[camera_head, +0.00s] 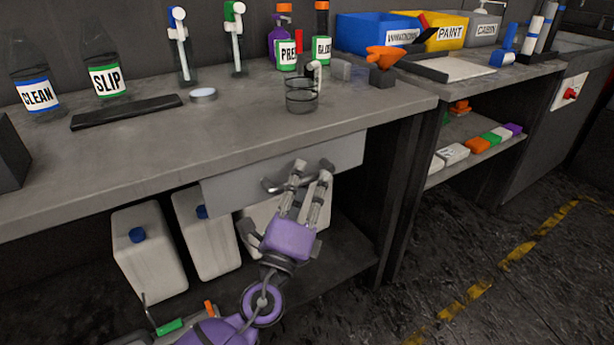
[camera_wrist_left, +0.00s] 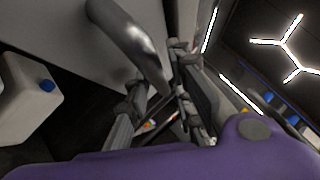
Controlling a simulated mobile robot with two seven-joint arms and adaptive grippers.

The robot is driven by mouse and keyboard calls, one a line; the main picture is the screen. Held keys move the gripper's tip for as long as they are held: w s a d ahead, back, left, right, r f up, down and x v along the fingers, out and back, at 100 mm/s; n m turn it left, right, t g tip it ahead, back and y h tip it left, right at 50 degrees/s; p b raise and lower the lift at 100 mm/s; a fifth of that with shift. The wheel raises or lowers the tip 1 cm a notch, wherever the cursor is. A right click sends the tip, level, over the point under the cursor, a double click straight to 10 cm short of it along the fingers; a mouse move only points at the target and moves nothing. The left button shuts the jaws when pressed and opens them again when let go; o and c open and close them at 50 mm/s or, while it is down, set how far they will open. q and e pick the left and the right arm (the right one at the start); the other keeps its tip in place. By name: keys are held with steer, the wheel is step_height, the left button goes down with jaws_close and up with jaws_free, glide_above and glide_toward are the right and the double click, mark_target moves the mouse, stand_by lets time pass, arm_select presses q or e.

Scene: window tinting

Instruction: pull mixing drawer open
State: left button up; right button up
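The mixing drawer's light grey front (camera_head: 228,190) sits under the workbench top; whether it stands slightly out I cannot tell. A curved metal handle (camera_head: 271,185) is on its face, and it shows large in the left wrist view (camera_wrist_left: 128,35). My left gripper (camera_head: 312,168), with a purple palm, is at the handle, its two fingers pointing up towards the drawer front. In the left wrist view (camera_wrist_left: 158,78) the fingers are apart, with the handle's bend reaching between them. Firm contact cannot be made out. My right gripper is not in view.
Bottles, a glass beaker (camera_head: 301,95) and a dark flat bar (camera_head: 130,112) stand on the bench (camera_head: 225,128). White jugs (camera_head: 150,255) with blue caps stand below, left of the gripper. A shelf unit with coloured blocks (camera_head: 478,145) is at right. The floor at lower right is clear.

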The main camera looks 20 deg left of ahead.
arm_select(q)
steer(key=shift+w+r, duration=0.15)
steer(key=shift+w, duration=0.2)
jaws_close()
